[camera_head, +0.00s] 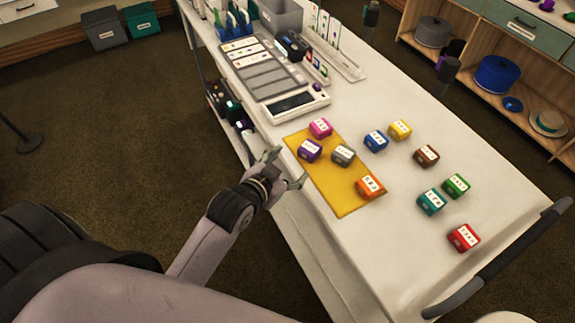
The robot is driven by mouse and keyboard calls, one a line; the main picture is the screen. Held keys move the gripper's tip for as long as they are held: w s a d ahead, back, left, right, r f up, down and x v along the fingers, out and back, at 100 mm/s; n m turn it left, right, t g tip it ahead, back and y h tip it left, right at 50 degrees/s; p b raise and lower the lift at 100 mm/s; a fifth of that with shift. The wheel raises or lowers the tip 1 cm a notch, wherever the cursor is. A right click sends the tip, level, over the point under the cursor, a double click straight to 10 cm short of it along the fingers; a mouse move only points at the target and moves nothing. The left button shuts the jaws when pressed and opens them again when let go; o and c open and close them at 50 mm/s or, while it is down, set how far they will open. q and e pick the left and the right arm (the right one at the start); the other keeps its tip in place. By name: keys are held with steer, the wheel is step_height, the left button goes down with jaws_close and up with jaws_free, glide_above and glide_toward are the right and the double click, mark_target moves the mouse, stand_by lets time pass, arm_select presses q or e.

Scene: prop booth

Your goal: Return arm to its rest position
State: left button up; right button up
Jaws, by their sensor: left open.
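My left gripper (286,171) is at the left edge of the white table, beside the yellow mat (327,183). Its fingers are apart, and I see nothing between them. My left arm (210,232) reaches in from the lower left, over the floor. My right gripper is not in this view. On the mat are a pink block (320,128), a purple block (309,151), a grey block (343,154) and an orange block (370,187), the last at the mat's right edge.
Blue (376,141), yellow (399,130), brown (426,156), teal (431,202), green (456,186) and red (464,238) blocks stand on the white table (380,255). A device with a dark screen (291,104) lies behind the mat. A dark handle (500,258) runs along the near right edge.

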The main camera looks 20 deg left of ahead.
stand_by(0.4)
arm_select(q)
steer(key=s+a+f+n+g+y, duration=0.1)
steer(key=s+f+g, duration=0.35)
steer(key=s, duration=0.55)
steer(key=s+a+f+n+g+y, duration=0.1)
steer(key=s+f+g, duration=0.3)
steer(key=s, duration=0.7)
step_height(320, 180, down, 26)
steer(key=s+g, duration=0.2)
steer(key=s+a+f, duration=0.3)
steer(key=s+f, duration=1.1)
steer(key=s, duration=0.1)
steer(key=shift+s+g, duration=0.4)
steer(key=shift+g, duration=0.05)
